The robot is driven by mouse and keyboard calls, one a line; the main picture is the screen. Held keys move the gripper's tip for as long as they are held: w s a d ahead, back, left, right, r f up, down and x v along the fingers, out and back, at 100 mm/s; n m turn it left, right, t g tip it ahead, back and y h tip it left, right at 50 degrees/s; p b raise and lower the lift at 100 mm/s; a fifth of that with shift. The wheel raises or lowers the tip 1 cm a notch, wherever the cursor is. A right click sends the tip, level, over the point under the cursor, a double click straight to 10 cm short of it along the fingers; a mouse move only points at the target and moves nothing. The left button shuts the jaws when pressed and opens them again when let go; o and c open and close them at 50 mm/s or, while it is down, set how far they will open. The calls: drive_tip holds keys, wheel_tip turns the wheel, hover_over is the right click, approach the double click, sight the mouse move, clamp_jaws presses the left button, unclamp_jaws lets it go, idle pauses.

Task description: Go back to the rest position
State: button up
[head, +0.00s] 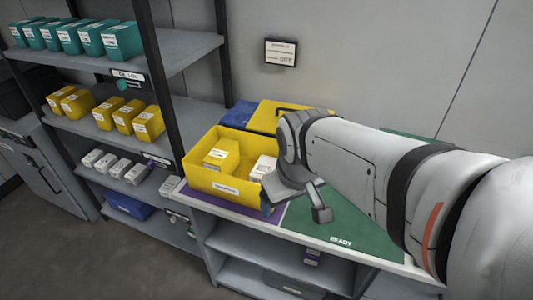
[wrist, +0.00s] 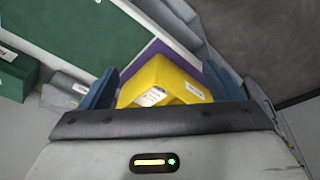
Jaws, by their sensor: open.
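My gripper (head: 298,203) is at the end of my arm, above the worktop beside the right side of an open yellow bin (head: 212,183). The jaws are open; in the wrist view the two blue fingers (wrist: 163,88) stand wide apart. A yellow shape with white labels (wrist: 170,82) shows between and beyond them; I cannot tell whether it is the bin or a box. In the head view a yellow box (head: 221,155) and a white box (head: 263,168) are inside the bin. My gripper hides part of the bin's right side.
The bin stands on a purple mat (head: 232,207), left of a green mat marked READY (head: 335,222). A shelf rack (head: 160,57) at left holds teal, yellow and white boxes. A label sign (head: 281,52) hangs on the wall.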

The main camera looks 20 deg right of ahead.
drive_tip(key=shift+s+a+m, duration=0.1)
drive_tip(key=shift+s+m, duration=0.8)
drive_tip(key=shift+m, duration=0.1)
